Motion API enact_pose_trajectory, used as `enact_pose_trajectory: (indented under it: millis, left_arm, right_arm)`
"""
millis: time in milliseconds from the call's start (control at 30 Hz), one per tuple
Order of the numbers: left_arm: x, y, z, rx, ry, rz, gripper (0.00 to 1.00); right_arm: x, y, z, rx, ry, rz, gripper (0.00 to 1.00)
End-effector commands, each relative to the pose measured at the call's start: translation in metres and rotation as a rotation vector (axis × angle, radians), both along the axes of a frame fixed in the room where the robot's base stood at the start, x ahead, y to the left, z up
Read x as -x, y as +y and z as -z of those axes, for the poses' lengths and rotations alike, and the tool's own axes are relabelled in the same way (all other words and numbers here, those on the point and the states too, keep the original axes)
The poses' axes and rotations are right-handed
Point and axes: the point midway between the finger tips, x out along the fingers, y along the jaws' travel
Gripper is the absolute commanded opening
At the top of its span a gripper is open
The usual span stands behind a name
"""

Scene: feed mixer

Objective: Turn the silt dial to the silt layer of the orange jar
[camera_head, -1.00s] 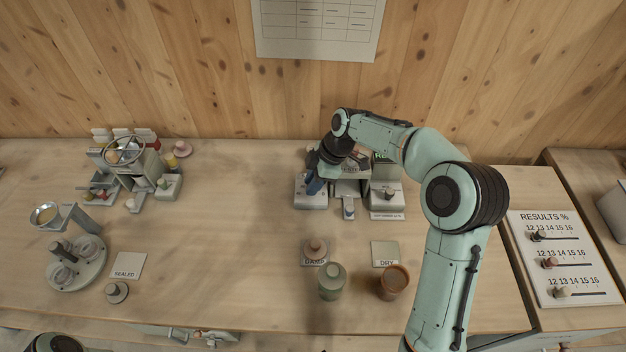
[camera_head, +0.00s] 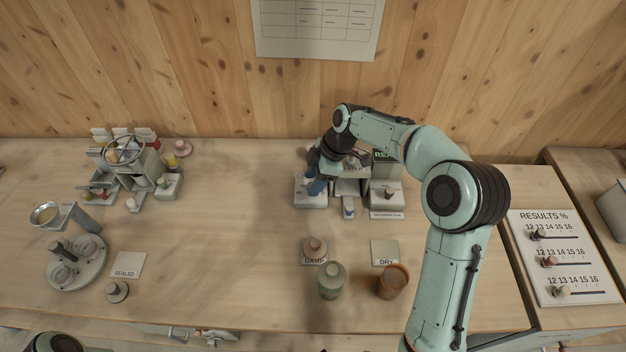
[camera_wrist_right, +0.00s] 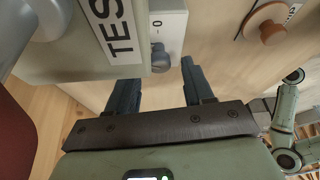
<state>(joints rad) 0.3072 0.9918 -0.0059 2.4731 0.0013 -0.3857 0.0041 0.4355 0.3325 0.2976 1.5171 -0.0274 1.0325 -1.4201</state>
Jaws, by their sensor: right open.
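An orange-brown jar (camera_head: 393,282) stands open at the front of the bench, below the DRY card; its layers cannot be made out. No dial is legibly marked silt. My right gripper (camera_head: 315,186) is at the left part of the grey device (camera_head: 348,188) at the back of the bench. In the right wrist view, my right gripper (camera_wrist_right: 160,82) is open and empty. A small grey knob (camera_wrist_right: 160,58) on a white plate marked 0 lies just beyond the gap between its fingers, beside a block labelled TEST (camera_wrist_right: 115,28). My left gripper is out of view.
A grey-green jar (camera_head: 332,281) stands beside the orange jar. A results board (camera_head: 563,258) with three sliders is at right. A wheeled device (camera_head: 130,165) and a round stand (camera_head: 75,262) are at left. The bench centre-left is clear.

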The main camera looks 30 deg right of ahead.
Motion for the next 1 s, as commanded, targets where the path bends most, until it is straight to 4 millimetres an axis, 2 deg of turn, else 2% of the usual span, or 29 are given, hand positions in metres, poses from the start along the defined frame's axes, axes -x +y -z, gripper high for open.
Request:
enact_pose_trajectory:
  millis: [300, 500, 700, 1000]
  left_arm:
    - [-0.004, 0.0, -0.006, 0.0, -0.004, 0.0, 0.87]
    - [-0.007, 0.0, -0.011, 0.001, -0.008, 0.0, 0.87]
    - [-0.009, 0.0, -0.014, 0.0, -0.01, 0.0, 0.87]
    - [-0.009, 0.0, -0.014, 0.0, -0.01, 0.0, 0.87]
  right_arm:
    - [0.009, -0.025, -0.064, 0.003, -0.005, 0.004, 0.52]
    - [0.014, -0.037, -0.099, 0.001, -0.005, 0.002, 0.52]
    - [0.018, -0.044, -0.115, 0.001, -0.001, 0.002, 0.52]
    - [0.018, -0.045, -0.116, 0.0, 0.0, 0.0, 0.52]
